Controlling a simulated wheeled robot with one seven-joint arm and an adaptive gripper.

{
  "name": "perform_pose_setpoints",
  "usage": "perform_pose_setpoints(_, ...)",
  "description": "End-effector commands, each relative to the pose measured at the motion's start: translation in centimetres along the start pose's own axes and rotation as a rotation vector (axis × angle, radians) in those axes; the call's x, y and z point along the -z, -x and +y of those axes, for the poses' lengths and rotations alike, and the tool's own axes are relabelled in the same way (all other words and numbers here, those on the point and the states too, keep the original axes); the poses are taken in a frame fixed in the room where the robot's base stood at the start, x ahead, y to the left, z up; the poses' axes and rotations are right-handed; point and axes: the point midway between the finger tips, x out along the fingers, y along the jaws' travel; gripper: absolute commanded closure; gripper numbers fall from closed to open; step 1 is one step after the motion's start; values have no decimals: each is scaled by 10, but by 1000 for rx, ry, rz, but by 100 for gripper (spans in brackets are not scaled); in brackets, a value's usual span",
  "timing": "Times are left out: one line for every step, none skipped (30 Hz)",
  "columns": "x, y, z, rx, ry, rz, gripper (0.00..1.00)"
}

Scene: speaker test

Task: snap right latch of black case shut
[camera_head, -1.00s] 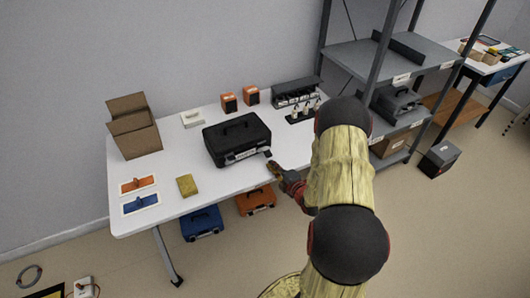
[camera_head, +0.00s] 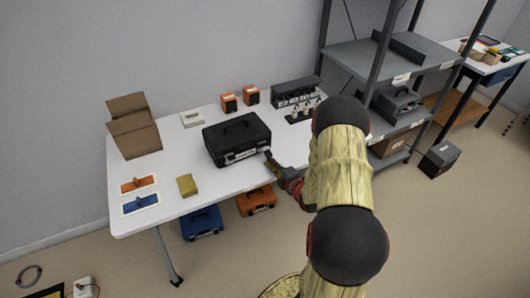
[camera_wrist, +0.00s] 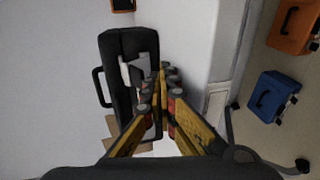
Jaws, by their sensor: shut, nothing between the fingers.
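The black case (camera_head: 236,132) stands closed on the white table, its handle on top and a pale label on its front. In the wrist view the case (camera_wrist: 117,70) is left of the fingers, with pale parts on its front face. My gripper (camera_head: 268,156) is at the right end of the case's front, by the right latch. It also shows in the wrist view (camera_wrist: 163,76), fingers together and empty, tips close against the case's front. The fingers hide the right latch, so I cannot tell whether it is shut or whether they touch it.
A cardboard box (camera_head: 134,126), a yellow block (camera_head: 187,185) and two trays are left on the table (camera_head: 170,215). Orange boxes (camera_head: 229,103) and a dark rack (camera_head: 296,92) stand behind. Blue (camera_head: 202,222) and orange (camera_head: 256,201) cases lie below. A shelf (camera_head: 390,60) stands right.

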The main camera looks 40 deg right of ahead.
Motion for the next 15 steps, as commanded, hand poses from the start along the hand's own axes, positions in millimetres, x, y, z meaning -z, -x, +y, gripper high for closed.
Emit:
perform_pose_setpoints(0,-1,1,0,0,0,100)
perform_pose_setpoints(0,-1,1,0,0,0,100)
perform_pose_setpoints(0,-2,1,0,0,0,100)
perform_pose_setpoints(0,-2,2,0,1,0,100)
perform_pose_setpoints(0,-3,2,0,0,0,100)
perform_pose_setpoints(0,-4,2,0,1,0,100)
perform_pose_setpoints(0,-4,2,0,1,0,100)
perform_pose_setpoints(0,-4,3,0,1,0,100)
perform_pose_setpoints(0,-5,3,0,1,0,100)
perform_pose_setpoints(0,-5,3,0,1,0,100)
perform_pose_setpoints(0,-6,4,0,1,0,100)
perform_pose_setpoints(0,-6,4,0,1,0,100)
perform_pose_setpoints(0,-7,4,0,1,0,100)
perform_pose_setpoints(0,-7,5,0,1,0,100)
perform_pose_setpoints(0,-8,5,0,1,0,100)
